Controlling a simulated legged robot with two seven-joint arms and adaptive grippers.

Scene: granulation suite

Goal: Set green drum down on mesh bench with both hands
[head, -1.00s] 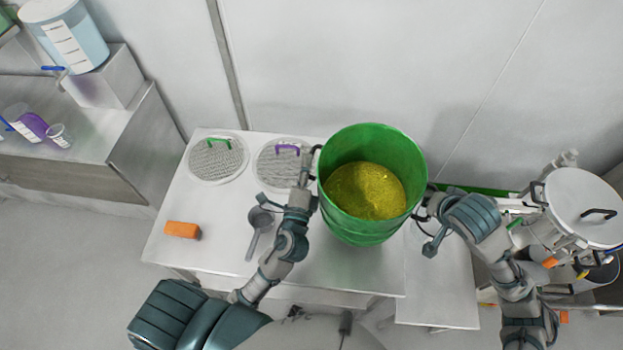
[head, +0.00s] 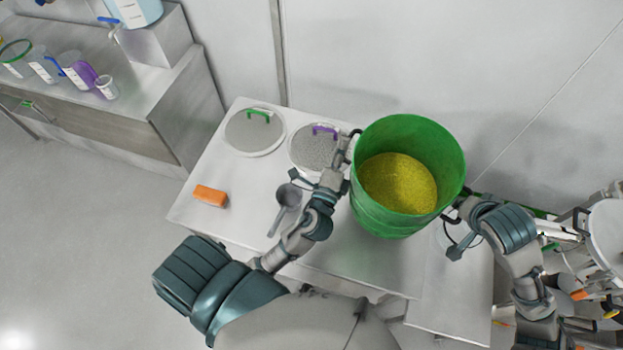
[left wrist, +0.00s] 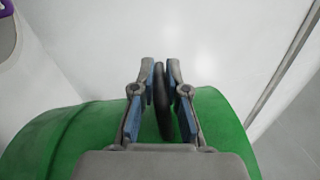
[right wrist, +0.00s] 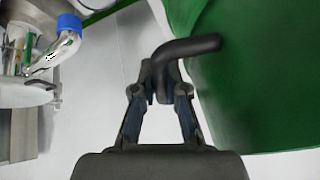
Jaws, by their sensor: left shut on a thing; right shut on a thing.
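The green drum (head: 385,222) is open at the top and holds yellow granules (head: 398,184). My left gripper (head: 352,140) is shut on the drum's left handle; the black handle (left wrist: 162,100) shows between its fingers in the left wrist view. My right gripper (head: 458,212) is shut on the right handle, and the bent black handle (right wrist: 185,50) shows in the right wrist view. In the head view the drum appears over the right part of the white bench (head: 235,215). The drum's underside is hidden, so I cannot tell whether it touches the bench.
On the bench lie a mesh disc with a green handle (head: 253,132), one with a purple handle (head: 312,150), a grey scoop (head: 286,205) and an orange block (head: 210,196). A wall stands close behind. A side counter (head: 150,105) with measuring cups is at left. Equipment crowds the far right.

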